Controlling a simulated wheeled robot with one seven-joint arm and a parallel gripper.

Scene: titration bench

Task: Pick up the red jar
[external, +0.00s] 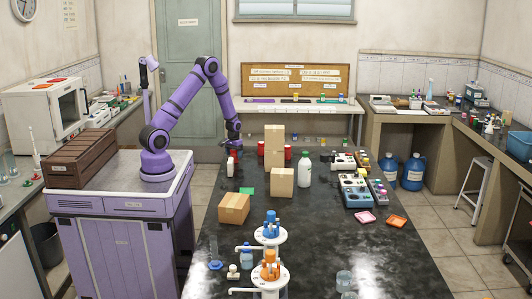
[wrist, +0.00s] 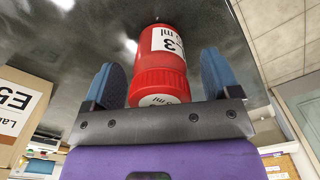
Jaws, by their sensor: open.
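In the wrist view a red jar (wrist: 160,75) with a ribbed red cap and a white label with black print sits between the two blue fingers of my gripper (wrist: 163,80). A gap shows on each side, so the fingers are open and not closed on it. In the external view my gripper (external: 234,145) is low over the left far part of the black bench. Small red containers (external: 230,167) stand close to it there. Which one is the jar between my fingers I cannot tell from that view.
A cardboard box (wrist: 20,110) stands at the left in the wrist view. The bench's front right is mostly clear.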

